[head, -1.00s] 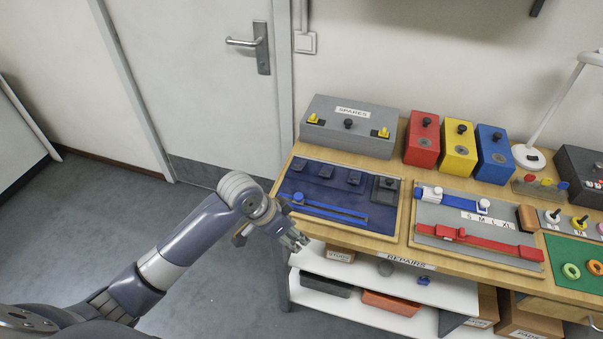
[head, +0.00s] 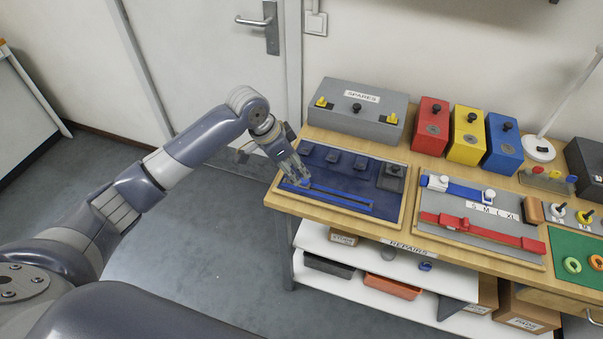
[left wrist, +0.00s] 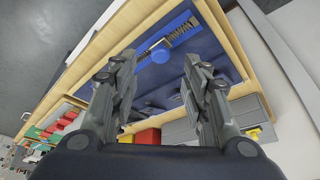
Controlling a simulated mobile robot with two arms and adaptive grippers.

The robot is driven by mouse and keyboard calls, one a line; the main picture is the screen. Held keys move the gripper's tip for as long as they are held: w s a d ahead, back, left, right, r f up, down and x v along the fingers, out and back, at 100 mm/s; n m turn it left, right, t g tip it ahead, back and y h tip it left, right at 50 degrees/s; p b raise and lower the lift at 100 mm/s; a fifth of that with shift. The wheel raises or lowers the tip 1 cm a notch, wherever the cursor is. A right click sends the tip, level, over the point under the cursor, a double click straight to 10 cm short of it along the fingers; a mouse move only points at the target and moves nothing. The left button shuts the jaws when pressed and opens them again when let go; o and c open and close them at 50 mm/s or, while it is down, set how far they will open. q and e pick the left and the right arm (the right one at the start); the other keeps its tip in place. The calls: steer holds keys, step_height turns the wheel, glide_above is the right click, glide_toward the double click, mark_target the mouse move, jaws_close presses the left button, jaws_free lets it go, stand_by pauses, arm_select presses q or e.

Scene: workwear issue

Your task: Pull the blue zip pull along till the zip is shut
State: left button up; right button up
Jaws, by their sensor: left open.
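The blue zip pull (head: 305,182) has a round knob and is at the left end of the blue zip (head: 342,199), on the dark blue board (head: 325,160). In the left wrist view the knob (left wrist: 160,55) shows between and beyond the fingers, with the zip's toothed strip (left wrist: 183,32) running up and right from it. My left gripper (head: 297,177) is open, its fingertips close above the pull. In the left wrist view the open gripper (left wrist: 158,68) has nothing between its pads. I cannot tell whether a finger touches the knob. My right gripper is not in view.
A grey SPARES box (head: 355,112) stands behind the board. Red (head: 431,125), yellow (head: 465,133) and blue (head: 503,143) boxes stand to its right. A grey board (head: 475,240) with blue and red straps lies to the right. A shelf (head: 340,250) is below the bench.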

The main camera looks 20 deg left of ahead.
mark_target(305, 183)
arm_select(q)
steer(key=x, duration=0.6)
steer(key=shift+p, duration=0.35)
jaws_close()
